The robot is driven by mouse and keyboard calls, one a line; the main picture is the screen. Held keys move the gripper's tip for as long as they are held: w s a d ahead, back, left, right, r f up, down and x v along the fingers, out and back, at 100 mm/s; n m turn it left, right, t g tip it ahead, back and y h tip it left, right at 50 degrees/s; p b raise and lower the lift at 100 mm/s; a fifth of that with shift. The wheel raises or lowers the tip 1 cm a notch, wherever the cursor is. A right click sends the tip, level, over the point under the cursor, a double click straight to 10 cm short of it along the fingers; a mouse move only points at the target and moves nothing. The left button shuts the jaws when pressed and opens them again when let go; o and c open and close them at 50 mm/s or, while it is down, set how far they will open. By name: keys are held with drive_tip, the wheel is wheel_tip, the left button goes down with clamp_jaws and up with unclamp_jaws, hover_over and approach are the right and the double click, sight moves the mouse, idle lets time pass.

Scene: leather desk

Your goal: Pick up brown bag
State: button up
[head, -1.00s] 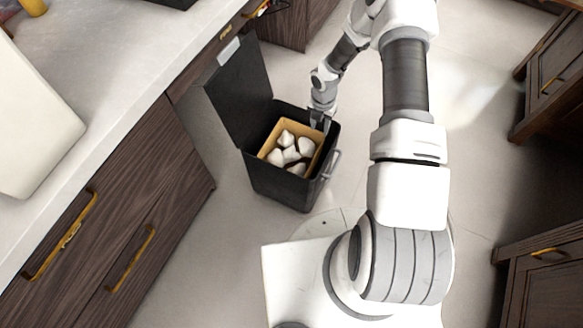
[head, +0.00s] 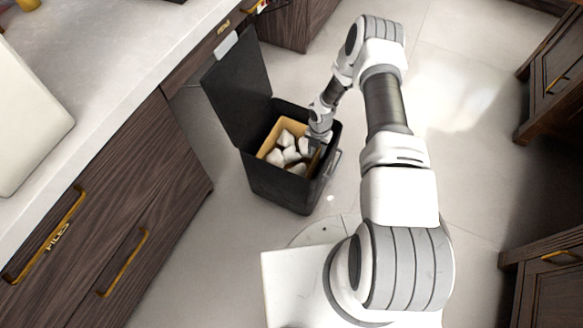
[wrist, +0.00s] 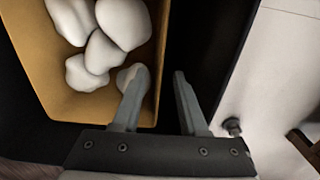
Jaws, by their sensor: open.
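The brown bag (head: 271,138) is an open-topped tan container with several white lumps in it. It sits inside a black bin (head: 277,190) whose lid stands open. In the wrist view the bag (wrist: 30,62) fills the left side. My gripper (wrist: 160,75) is open at the bag's right wall, with the left finger inside the bag beside a white lump and the right finger outside, in the dark gap towards the bin wall. In the head view my gripper (head: 316,146) reaches down into the bin's right side, and its fingertips are mostly hidden.
The bin's raised lid (head: 237,88) stands on its left side. A counter (head: 120,65) with dark wooden drawers (head: 150,185) runs along the left. More cabinets (head: 545,85) stand at the right. The pale floor right of my arm is clear.

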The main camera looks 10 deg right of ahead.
wheel_tip(320, 180, down, 5)
drive_tip(key=shift+s+f+b, duration=0.1)
drive_tip(key=shift+s+b, duration=0.05)
drive_tip(key=shift+b, duration=0.9)
clamp_jaws()
idle(0.5)
